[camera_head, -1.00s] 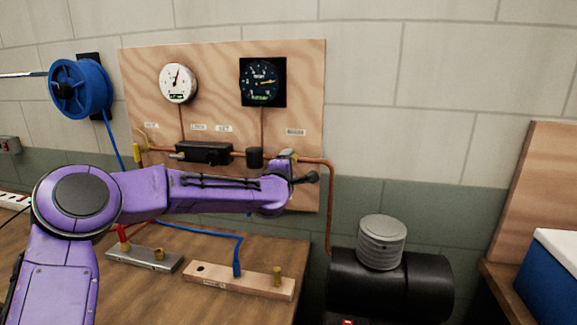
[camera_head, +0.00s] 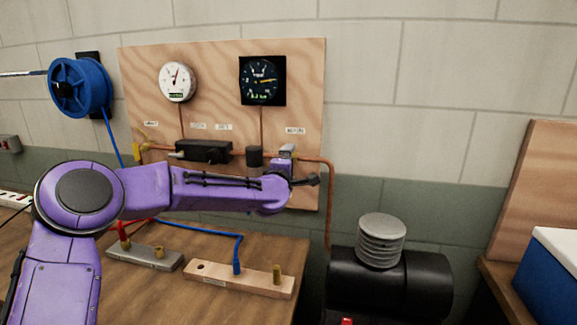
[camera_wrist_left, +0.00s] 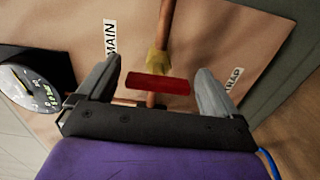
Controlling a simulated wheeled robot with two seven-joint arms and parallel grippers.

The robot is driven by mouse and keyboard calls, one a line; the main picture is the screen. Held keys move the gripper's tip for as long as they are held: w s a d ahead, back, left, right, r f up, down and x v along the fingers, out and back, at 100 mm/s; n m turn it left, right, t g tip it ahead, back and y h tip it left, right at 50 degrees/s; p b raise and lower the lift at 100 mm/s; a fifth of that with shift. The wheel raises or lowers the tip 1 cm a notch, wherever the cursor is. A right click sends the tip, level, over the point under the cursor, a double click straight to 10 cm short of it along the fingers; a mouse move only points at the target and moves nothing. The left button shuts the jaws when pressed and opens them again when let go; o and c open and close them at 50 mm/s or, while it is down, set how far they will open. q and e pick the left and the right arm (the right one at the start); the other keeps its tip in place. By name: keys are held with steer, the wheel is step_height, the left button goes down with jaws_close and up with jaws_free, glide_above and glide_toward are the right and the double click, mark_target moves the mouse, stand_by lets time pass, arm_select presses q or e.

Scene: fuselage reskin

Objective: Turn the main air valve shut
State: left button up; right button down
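The main air valve shows in the left wrist view as a red handle (camera_wrist_left: 157,84) in front of a brass fitting (camera_wrist_left: 157,62) on a copper pipe (camera_wrist_left: 166,22). The handle lies crosswise to the pipe in that picture. A label reading MAIN (camera_wrist_left: 110,38) is beside it. My left gripper (camera_wrist_left: 160,88) is open, one finger on each side of the handle, with small apparent gaps. In the head view my left gripper (camera_head: 287,151) is at the board's lower right, and the handle is hidden there. My right gripper is not in view.
The wooden board (camera_head: 222,62) carries a white gauge (camera_head: 177,82), a dark gauge (camera_head: 262,80) and a black pipe unit (camera_head: 204,151). Below are a grey block (camera_head: 145,257) and a wooden block (camera_head: 238,280) on the bench. A black tank (camera_head: 405,285) stands at right.

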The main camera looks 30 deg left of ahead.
arm_select(q)
steer(key=b+v, duration=0.3)
steer(key=v, duration=0.7)
steer(key=shift+s, duration=0.25)
steer(key=shift+d, duration=0.1)
